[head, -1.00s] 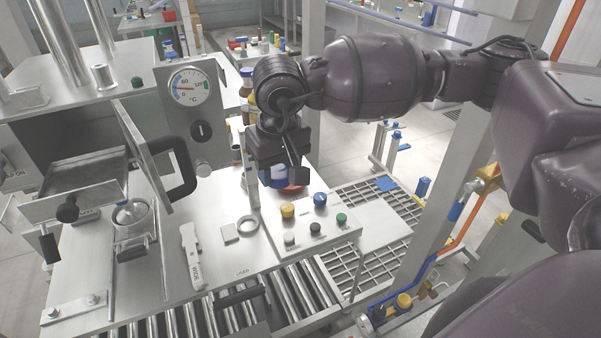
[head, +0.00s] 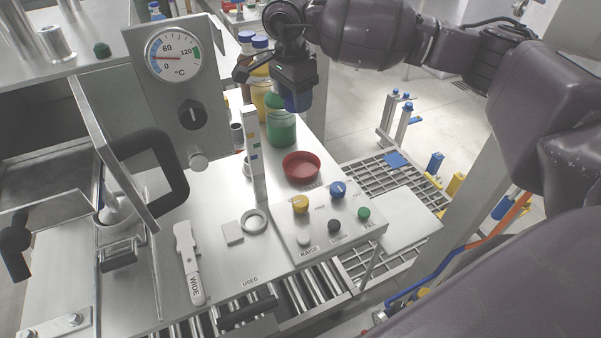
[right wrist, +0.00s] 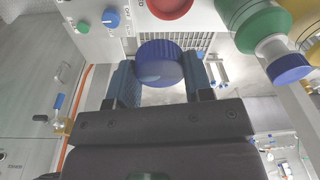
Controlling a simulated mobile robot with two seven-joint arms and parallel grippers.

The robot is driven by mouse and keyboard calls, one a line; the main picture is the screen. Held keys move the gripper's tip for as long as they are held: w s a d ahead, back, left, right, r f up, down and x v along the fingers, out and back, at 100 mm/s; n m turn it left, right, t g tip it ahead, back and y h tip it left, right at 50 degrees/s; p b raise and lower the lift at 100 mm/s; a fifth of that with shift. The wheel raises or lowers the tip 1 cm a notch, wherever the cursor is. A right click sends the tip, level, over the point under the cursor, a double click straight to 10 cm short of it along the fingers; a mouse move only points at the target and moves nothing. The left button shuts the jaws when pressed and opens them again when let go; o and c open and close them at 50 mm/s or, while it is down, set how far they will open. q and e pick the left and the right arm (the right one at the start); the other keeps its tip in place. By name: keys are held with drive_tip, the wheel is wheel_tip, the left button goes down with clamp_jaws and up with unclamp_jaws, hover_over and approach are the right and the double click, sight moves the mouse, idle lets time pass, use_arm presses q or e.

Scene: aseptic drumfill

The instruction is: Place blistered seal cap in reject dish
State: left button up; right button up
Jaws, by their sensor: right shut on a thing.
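My right gripper (head: 294,98) is at the top middle of the head view, up and beyond the red dish. It is shut on a blue ribbed cap, which shows clearly between the two fingers in the right wrist view (right wrist: 160,63). A paler patch shows on the cap's lower face; I cannot tell if it is a blister. The red reject dish (head: 301,168) stands on the steel bench behind the button panel and looks empty. Its edge also shows at the top of the right wrist view (right wrist: 172,6). The cap is apart from the dish. My left gripper is not in view.
A green bottle (head: 281,122) and amber bottles with blue caps stand close behind the dish, near the gripper. A thin upright post (head: 254,155) stands left of the dish. The button panel (head: 325,220) lies in front. A gauge housing (head: 178,85) rises at left.

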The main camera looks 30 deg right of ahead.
wheel_tip(320, 180, down, 3)
drive_tip(key=w+d+m+b, duration=0.1)
drive_tip(key=w+d+m, duration=0.2)
drive_tip(key=m, duration=0.2)
drive_tip(key=m+g+b, duration=0.1)
drive_tip(key=m, duration=0.1)
hover_over(303, 170)
drive_tip(key=f, duration=1.3)
drive_tip(key=shift+w+a+f, duration=0.15)
drive_tip(key=shift+a+f, duration=0.05)
drive_tip(key=shift+f, duration=0.05)
wheel_tip(303, 170, down, 6)
drive_tip(key=shift+f+b, duration=0.1)
drive_tip(key=shift+b, duration=0.25)
drive_tip(key=shift+f, duration=0.1)
